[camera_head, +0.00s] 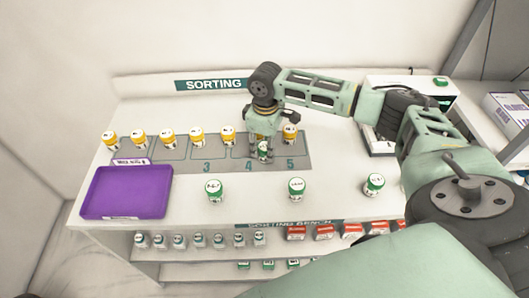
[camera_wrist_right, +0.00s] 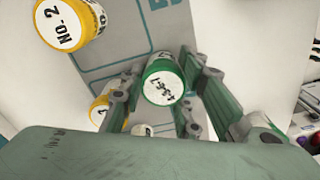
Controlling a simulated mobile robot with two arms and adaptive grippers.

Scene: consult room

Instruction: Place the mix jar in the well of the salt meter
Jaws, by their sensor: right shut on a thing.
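My right gripper (camera_head: 263,142) is shut on a jar with a green lid (camera_head: 264,153), over the grey numbered mat (camera_head: 208,167) around places 4 and 5. In the right wrist view the green-lidded jar (camera_wrist_right: 163,84) sits between the fingers, with dark lettering on its lid that I cannot read surely. I cannot tell whether it touches the mat. A white device (camera_head: 383,147) with a green part on top stands at the back right, largely hidden behind my right arm; it may be the salt meter. Its well is not visible. My left gripper is out of view.
Several yellow-lidded jars (camera_head: 168,138) stand along the mat's back; one (camera_head: 290,134) is close beside the gripper. Three green-lidded jars (camera_head: 296,188) stand along the front. A purple tray (camera_head: 127,192) lies at the left. Shelves below hold vials and red-white boxes (camera_head: 296,232).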

